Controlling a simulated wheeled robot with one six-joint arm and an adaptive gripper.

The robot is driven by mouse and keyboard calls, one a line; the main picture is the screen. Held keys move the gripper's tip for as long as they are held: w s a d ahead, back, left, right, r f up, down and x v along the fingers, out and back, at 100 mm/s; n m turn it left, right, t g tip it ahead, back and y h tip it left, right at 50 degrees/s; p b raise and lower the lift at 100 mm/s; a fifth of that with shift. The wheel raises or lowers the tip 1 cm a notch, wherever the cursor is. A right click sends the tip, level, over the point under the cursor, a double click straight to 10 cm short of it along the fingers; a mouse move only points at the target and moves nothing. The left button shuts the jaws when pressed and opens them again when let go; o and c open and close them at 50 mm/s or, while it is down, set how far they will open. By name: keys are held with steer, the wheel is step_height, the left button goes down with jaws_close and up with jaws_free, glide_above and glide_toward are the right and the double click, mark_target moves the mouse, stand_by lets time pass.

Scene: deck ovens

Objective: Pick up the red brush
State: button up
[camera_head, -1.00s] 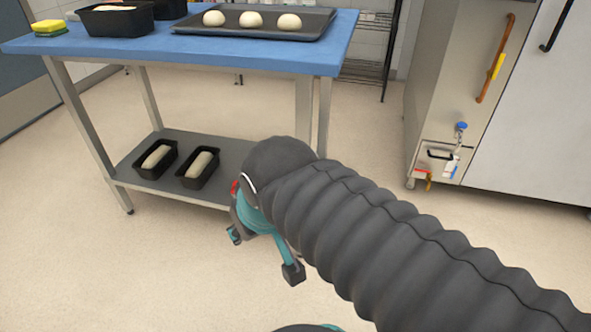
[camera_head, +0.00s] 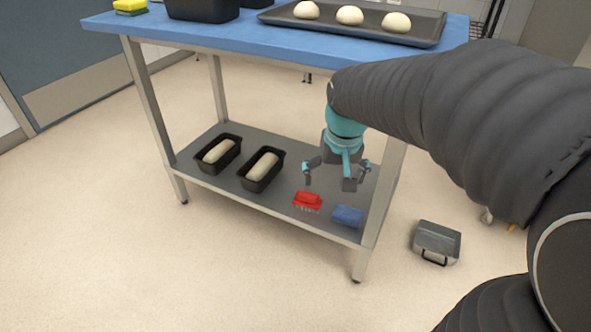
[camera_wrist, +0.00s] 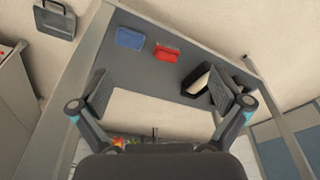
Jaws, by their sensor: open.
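The red brush (camera_head: 307,200) lies on the grey lower shelf (camera_head: 285,208) of the blue-topped table, near the shelf's front edge. It also shows in the wrist view (camera_wrist: 166,53), near the top centre, beyond my fingertips. A blue brush or block (camera_head: 347,215) lies just to its right in the head view, and to its left in the wrist view (camera_wrist: 130,38). My gripper (camera_head: 334,179) is open and empty, pointing down under the tabletop. In the head view it appears just above and right of the red brush, apart from it. In the wrist view the two fingers (camera_wrist: 167,93) are spread wide.
Two black loaf pans with dough (camera_head: 220,153) (camera_head: 262,169) sit on the shelf's left part. The blue tabletop (camera_head: 250,38) is overhead, with a dough tray (camera_head: 350,28). A table leg (camera_head: 379,215) stands right of the brushes. A metal box (camera_head: 437,243) is on the floor.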

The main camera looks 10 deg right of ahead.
steer(key=w+f+m+g+b, duration=0.2)
steer(key=w+f+g+b, duration=0.1)
steer(key=w+f, duration=1.4)
steer(key=m, duration=0.2)
glide_above(308, 193)
steer(key=shift+t, duration=0.3)
step_height(308, 193, down, 14)
steer(key=shift+r+b, duration=0.15)
steer(key=shift+b, duration=0.9)
steer(key=shift+c, duration=0.3)
steer(key=c, duration=0.9)
